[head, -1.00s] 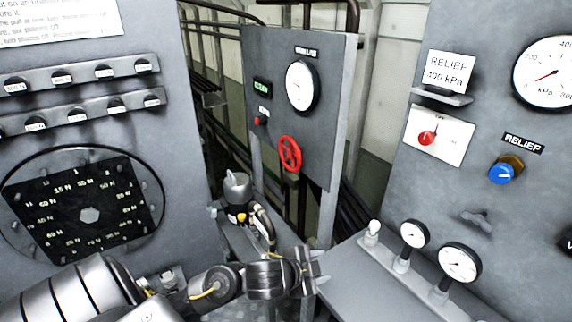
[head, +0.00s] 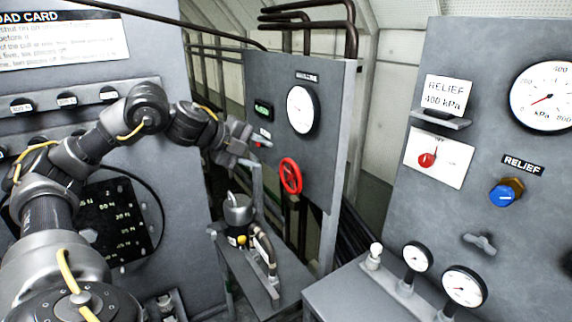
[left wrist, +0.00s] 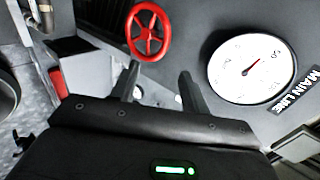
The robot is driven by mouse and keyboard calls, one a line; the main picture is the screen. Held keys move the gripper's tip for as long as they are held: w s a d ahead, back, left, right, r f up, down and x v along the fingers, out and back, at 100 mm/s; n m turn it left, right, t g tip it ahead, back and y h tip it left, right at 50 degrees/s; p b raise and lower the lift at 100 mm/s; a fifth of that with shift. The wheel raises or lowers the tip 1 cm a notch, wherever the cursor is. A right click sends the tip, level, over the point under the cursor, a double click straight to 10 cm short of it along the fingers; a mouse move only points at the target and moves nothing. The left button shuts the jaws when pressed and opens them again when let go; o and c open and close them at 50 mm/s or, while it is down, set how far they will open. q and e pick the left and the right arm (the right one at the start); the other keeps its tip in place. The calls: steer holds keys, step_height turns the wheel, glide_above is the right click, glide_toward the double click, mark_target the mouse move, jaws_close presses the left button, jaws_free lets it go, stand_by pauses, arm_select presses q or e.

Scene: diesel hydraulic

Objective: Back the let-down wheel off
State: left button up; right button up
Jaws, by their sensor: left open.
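A red spoked handwheel (head: 291,176) is mounted on the middle grey panel, below the MAIN LINE gauge. It also shows in the left wrist view (left wrist: 149,34), above the fingertips. My left gripper (head: 252,158) is in front of that panel, a little to the left of the wheel. In the left wrist view its fingers (left wrist: 158,80) are spread with nothing between them. The wheel looks clear of the fingers, and the gap to it is hard to judge. My right gripper is in no view.
The MAIN LINE gauge (head: 302,110) is above the wheel, with a red button (head: 257,144) to its left. A metal pot (head: 238,212) with a hose stands on a bench below. A RELIEF panel with a blue knob (head: 505,193) is at the right.

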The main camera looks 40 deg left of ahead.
mark_target(284, 162)
arm_select(q)
steer(key=p+x, duration=0.3)
steer(key=x, duration=0.6)
steer(key=shift+w+f, duration=0.1)
steer(key=shift+w, duration=0.35)
steer(key=shift+w+d+f, duration=0.1)
steer(key=shift+w+f, duration=0.2)
steer(key=shift+f, duration=0.05)
steer(key=c, duration=1)
